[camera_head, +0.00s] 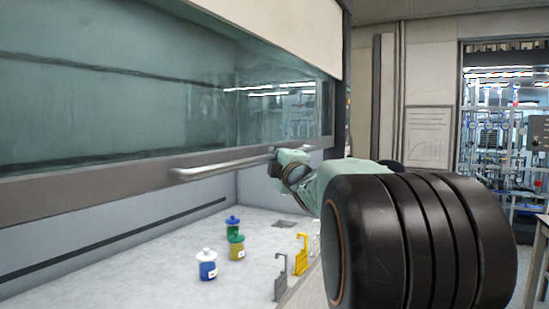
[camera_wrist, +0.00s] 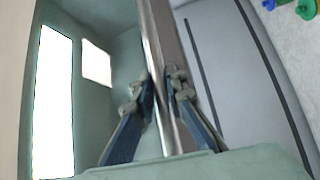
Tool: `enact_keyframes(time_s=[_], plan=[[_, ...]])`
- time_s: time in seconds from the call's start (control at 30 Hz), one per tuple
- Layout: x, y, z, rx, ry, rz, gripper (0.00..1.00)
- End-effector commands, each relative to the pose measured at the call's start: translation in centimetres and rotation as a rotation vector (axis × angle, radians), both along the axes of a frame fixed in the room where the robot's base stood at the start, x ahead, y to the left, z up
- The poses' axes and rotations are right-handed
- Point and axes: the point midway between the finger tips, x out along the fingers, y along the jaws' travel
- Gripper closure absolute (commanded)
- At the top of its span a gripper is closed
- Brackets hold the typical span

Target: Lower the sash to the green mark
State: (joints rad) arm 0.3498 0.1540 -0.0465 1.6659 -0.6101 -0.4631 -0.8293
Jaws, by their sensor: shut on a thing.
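The glass sash (camera_head: 160,95) of the hood has a dark lower frame (camera_head: 100,188) with a metal bar handle (camera_head: 220,164) along it. The sash is partly raised, with an open gap above the work surface. My gripper (camera_head: 277,162) is at the right end of the handle. In the wrist view, my gripper (camera_wrist: 161,85) has its two fingers on either side of the handle (camera_wrist: 157,60), shut on it. I cannot make out a green mark; my arm hides part of the right hood post.
The space directly under the handle looks clear.

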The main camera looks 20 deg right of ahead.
Motion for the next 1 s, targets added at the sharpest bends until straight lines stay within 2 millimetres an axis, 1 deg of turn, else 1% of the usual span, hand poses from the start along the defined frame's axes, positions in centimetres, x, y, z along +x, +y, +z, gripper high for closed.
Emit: enact_keyframes(time_s=[0.03,0.2,0.67,0.7,0.83,1.0], plan=[[0.01,-0.02,-0.81,0.001,0.0,-0.001,1.0],[0.0,0.0,-1.35,0.001,-0.001,0.0,1.0],[0.0,0.03,-1.4,0.0,-0.002,0.001,1.0],[0.0,0.03,-1.4,0.0,-0.002,0.001,0.85],[0.0,0.04,-1.35,0.0,-0.003,0.001,0.71],[-0.02,0.04,-1.27,-0.001,-0.004,0.0,0.71]])
